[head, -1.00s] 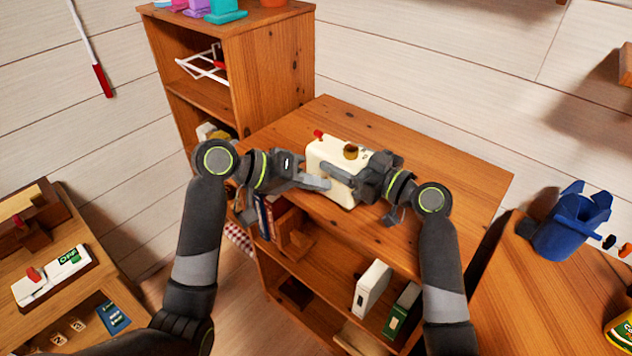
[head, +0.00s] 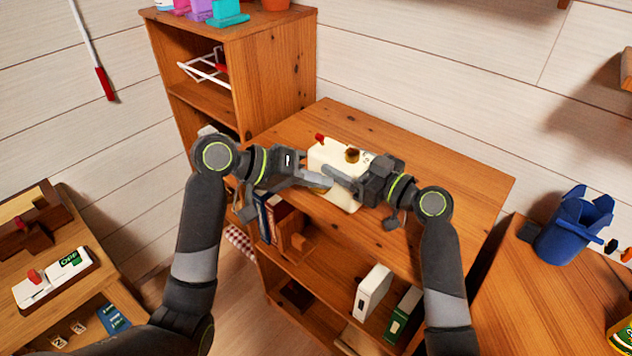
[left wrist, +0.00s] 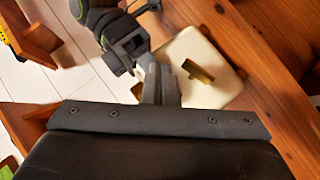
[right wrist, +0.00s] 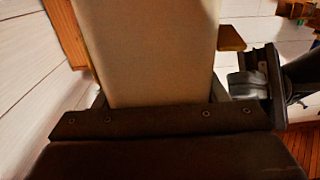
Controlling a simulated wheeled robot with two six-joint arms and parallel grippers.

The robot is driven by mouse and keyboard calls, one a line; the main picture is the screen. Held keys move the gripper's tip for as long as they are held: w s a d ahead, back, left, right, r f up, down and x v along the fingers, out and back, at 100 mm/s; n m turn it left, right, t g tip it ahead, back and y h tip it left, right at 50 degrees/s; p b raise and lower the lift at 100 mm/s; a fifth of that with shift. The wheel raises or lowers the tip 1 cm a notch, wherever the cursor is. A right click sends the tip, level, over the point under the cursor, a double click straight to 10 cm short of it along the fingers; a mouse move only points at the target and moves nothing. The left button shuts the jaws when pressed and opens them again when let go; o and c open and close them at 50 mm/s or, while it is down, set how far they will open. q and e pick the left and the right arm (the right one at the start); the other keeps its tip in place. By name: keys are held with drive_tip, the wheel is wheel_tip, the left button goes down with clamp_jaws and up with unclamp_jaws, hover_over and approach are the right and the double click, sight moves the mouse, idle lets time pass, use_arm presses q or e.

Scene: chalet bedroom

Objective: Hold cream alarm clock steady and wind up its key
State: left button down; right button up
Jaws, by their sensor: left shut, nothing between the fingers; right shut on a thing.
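The cream alarm clock (head: 330,156) sits on the wooden cabinet top, with a red knob at its far left corner. A brass key (head: 352,155) sticks out of it; the key also shows in the left wrist view (left wrist: 198,70) and at the clock's edge in the right wrist view (right wrist: 231,38). My right gripper (head: 335,178) is shut on the clock, whose body (right wrist: 150,50) fills the space between its fingers. My left gripper (head: 326,181) is shut and empty, close beside the clock's near left side and apart from the key. Its fingertips (left wrist: 150,68) partly overlap the right gripper's.
The cabinet top (head: 440,185) is clear to the right of the clock and behind it. A taller shelf (head: 270,70) stands at the back left. A blue container (head: 572,228) stands on the right-hand table.

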use_arm(q)
drive_tip(key=s+a+r, duration=0.3)
drive_tip(key=a+r, duration=0.2)
drive_tip(key=r, duration=0.4)
drive_tip(key=shift+s+a+r, duration=0.2)
drive_tip(key=shift+a+r, duration=0.1)
drive_tip(key=shift+r, duration=0.05)
drive_tip(key=c, duration=2.1)
unclamp_jaws()
drive_tip(key=shift+s+a+r, duration=0.3)
drive_tip(key=shift+r, duration=0.05)
drive_tip(key=shift+o, duration=1.4)
drive_tip(key=shift+s, duration=0.1)
drive_tip(key=shift+o, duration=1.1)
drive_tip(key=shift+f, duration=0.4)
drive_tip(key=n+t+h, duration=0.4)
drive_tip(key=n+t, duration=0.3)
drive_tip(key=n, duration=0.5)
approach(314, 191)
drive_tip(key=x, duration=0.9)
drive_tip(key=shift+d, duration=0.25)
